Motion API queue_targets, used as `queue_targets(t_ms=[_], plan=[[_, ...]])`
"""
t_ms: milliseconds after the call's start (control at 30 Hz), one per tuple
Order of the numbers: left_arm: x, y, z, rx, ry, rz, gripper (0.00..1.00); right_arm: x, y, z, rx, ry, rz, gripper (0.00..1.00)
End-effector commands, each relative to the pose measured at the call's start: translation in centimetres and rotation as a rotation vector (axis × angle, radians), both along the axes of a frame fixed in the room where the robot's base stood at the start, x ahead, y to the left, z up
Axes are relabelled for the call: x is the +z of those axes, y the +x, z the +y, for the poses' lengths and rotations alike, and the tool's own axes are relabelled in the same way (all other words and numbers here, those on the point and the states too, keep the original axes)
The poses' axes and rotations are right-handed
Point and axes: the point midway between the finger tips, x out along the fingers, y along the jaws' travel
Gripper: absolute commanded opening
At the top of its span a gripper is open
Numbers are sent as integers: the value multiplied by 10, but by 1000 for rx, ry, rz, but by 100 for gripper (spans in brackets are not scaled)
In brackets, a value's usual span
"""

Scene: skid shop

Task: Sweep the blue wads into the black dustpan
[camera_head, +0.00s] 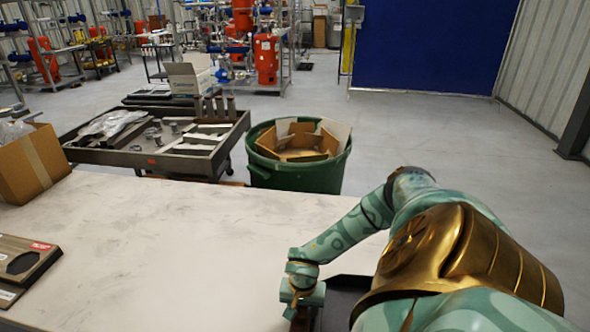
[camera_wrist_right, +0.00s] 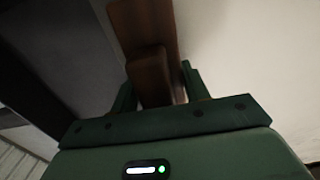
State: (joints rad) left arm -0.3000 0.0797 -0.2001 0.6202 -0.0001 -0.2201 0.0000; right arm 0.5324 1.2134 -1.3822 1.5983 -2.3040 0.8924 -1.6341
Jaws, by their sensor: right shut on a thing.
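My right gripper (camera_head: 305,300) is low over the right front part of the white table. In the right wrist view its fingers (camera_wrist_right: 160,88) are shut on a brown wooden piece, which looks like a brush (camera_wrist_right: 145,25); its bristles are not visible. A dark flat thing, probably the black dustpan (camera_head: 347,283), shows just right of the gripper, mostly hidden by my right arm. A dark surface also fills the left of the right wrist view; I cannot tell if it is the same thing. I see no blue wads in either view. My left gripper is not in view.
The white table (camera_head: 150,235) is bare in its middle. A cardboard box (camera_head: 30,165) and a dark flat package (camera_head: 25,262) lie at its left. Beyond stand a green bin (camera_head: 297,178) with cardboard and a dark cart (camera_head: 205,160) with metal parts.

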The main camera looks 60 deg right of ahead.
Motion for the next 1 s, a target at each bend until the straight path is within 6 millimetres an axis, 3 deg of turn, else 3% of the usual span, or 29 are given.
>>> queue_targets(t_ms=[367, 1000], plan=[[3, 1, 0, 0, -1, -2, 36, 3, -2, -1, 0, 0, 1, 24], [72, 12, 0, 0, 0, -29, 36, 79, 0, 0, 0, 1, -6, 24]])
